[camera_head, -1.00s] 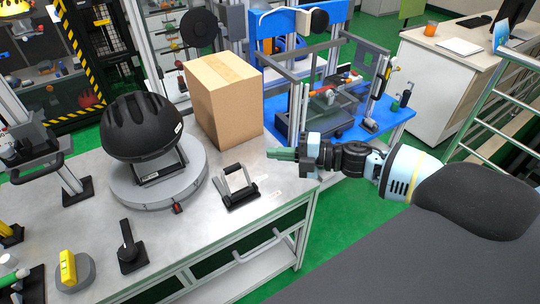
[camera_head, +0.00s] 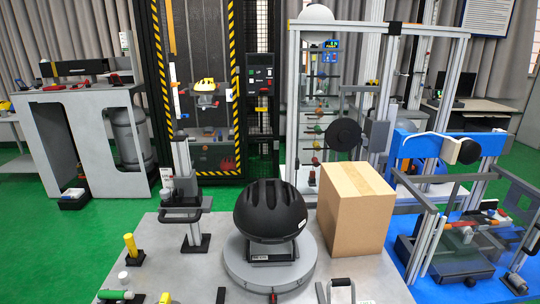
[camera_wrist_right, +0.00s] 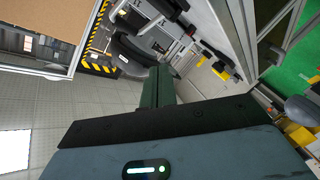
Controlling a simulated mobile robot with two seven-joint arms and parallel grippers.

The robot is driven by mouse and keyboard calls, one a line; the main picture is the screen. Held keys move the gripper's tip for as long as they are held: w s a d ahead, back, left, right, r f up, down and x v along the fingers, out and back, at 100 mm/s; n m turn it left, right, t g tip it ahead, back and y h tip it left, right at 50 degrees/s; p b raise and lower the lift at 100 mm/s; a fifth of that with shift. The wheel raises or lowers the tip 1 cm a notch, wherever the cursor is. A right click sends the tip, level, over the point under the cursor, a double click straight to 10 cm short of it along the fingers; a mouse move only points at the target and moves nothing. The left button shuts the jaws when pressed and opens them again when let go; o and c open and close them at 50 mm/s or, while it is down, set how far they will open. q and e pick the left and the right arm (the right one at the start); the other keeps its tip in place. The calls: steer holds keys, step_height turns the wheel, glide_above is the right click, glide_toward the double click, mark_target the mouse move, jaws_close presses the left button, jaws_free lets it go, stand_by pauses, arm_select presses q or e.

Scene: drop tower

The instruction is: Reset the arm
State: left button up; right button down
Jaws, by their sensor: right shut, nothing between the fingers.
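My right gripper (camera_wrist_right: 163,72) shows in the right wrist view, its dark green fingers shut together with nothing between them. Past the fingertips, a black rounded thing and a yellow-and-black striped edge appear, seen tilted. Neither of my arms shows in the head view now. My left gripper is not in view.
A black helmet (camera_head: 270,209) sits on a round grey turntable (camera_head: 243,270) on the grey table (camera_head: 390,279). A cardboard box (camera_head: 352,212) stands right of it. A yellow-and-black striped tower frame (camera_head: 236,90) rises behind. Green floor (camera_head: 50,225) is clear at left.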

steer(key=s+f+m+g+h, duration=0.1)
steer(key=s+f+m, duration=0.3)
steer(key=s, duration=0.4)
steer(key=s+a+f+m+g+h, duration=0.1)
steer(key=s+f+m+g+h, duration=0.1)
steer(key=s+f+m, duration=0.3)
steer(key=s+a+f+m+g+h+p, duration=0.1)
steer(key=s+f+m+h, duration=0.3)
steer(key=s, duration=0.8)
steer(key=shift+s+a+f+m+g, duration=0.2)
steer(key=shift+s+f+m+g, duration=0.1)
steer(key=shift+f+m+g, duration=0.25)
steer(key=shift+r, duration=0.1)
